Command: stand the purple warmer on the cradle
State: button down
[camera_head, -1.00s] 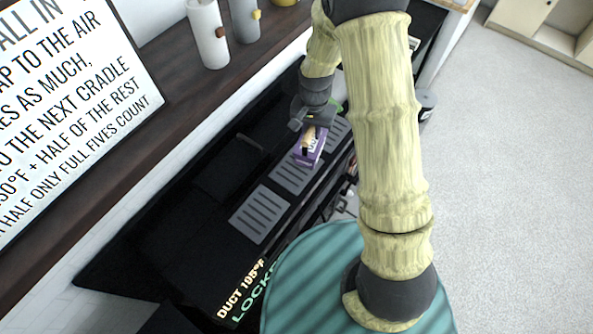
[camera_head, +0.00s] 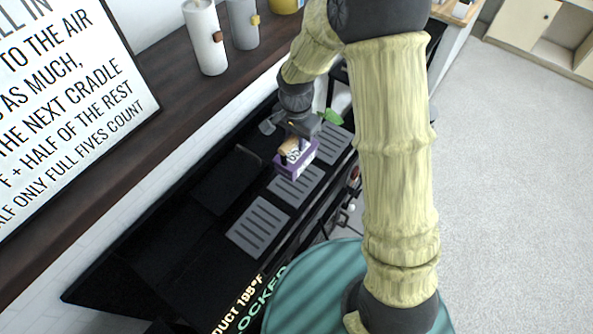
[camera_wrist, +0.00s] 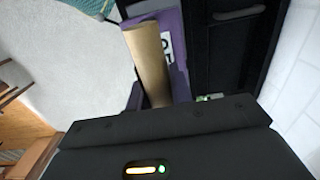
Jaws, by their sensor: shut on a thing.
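The purple warmer (camera_head: 300,163) has a tan bar on it and a white label with dark print. In the head view it shows over the far part of the middle grey slotted plate (camera_head: 293,189). I cannot tell whether it touches the plate. My gripper (camera_head: 292,142) is shut on the warmer from above. In the wrist view the purple warmer (camera_wrist: 176,28) and its tan bar (camera_wrist: 147,60) lie between my fingers. The warmer hides part of the plate. I cannot tell which plate is the named cradle.
Other slotted plates lie nearer (camera_head: 258,227) and farther (camera_head: 334,144) on the black bench. A green object (camera_head: 333,117) is close behind my gripper. Pale cylinders (camera_head: 205,38) and a text board (camera_head: 70,95) stand on the brown shelf at left.

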aim_at(296, 150)
jog(key=shift+f+p, duration=0.45)
jog(key=shift+f, duration=2.1)
jog(key=shift+f+p, duration=0.5)
jog(key=shift+f, duration=1.55)
jog(key=shift+f, duration=0.2)
jog(key=c, duration=1.3)
grip_release()
jog(key=shift+o, duration=0.2)
jog(key=shift+r, duration=0.1)
notch_tip(296, 150, up, 12)
jog(key=b, duration=0.2)
jog(key=shift+r+b, duration=0.1)
jog(key=shift+b, duration=0.3)
jog(key=shift+d, duration=0.1)
